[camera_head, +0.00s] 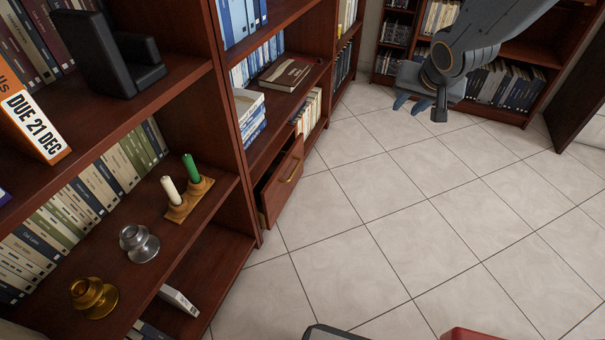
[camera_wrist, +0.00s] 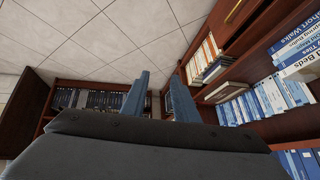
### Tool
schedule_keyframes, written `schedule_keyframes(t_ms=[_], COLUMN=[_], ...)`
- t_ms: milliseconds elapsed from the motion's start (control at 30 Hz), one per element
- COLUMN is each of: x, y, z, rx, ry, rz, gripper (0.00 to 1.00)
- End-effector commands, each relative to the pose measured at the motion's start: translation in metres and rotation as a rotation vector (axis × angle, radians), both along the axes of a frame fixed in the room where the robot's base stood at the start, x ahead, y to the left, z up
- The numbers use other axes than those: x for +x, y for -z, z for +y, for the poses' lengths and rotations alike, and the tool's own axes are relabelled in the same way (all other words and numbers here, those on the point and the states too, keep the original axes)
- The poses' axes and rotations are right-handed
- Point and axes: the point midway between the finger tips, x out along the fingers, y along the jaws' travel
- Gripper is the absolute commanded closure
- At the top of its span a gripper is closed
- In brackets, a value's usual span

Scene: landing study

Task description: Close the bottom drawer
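The bottom drawer (camera_head: 283,190) is a reddish-brown wooden drawer low in the bookcase. It stands partly pulled out, with its front and brass handle (camera_head: 291,171) facing the open floor. A wooden front with a brass handle (camera_wrist: 234,11) also shows at the top right of the wrist view. My gripper (camera_head: 411,104) is raised over the tiled floor, to the right of the drawer and well apart from it. Its two blue-grey fingers are apart with nothing between them, as the wrist view (camera_wrist: 159,92) also shows.
Bookcase shelves (camera_head: 228,193) line the left, holding books, a candle holder (camera_head: 188,200), a silver piece (camera_head: 139,243) and a gold piece (camera_head: 93,297). Another bookcase (camera_head: 520,55) stands at the back. The tiled floor (camera_head: 390,215) in front of the drawer is clear.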

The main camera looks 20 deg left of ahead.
Motion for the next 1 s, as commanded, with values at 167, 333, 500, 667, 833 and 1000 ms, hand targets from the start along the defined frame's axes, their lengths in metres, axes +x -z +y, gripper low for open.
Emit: schedule_keyframes(t_ms=[167, 333, 500, 667, 833, 1000], x=[0.07, 0.1, 0.096, 0.07, 0.041, 0.028], y=[0.082, 0.156, 0.233, 0.293, 0.329, 0.34], z=[0.055, 0.112, 0.163, 0.193, 0.206, 0.211], rx=[0.213, 0.467, 0.741, 0.97, 1.121, 1.178], ry=[-0.047, -0.118, -0.199, -0.259, -0.297, -0.31], rz=[-0.078, -0.064, 0.052, 0.228, 0.391, 0.463], gripper=[0.73, 0.73, 0.73, 0.73, 0.73, 0.73])
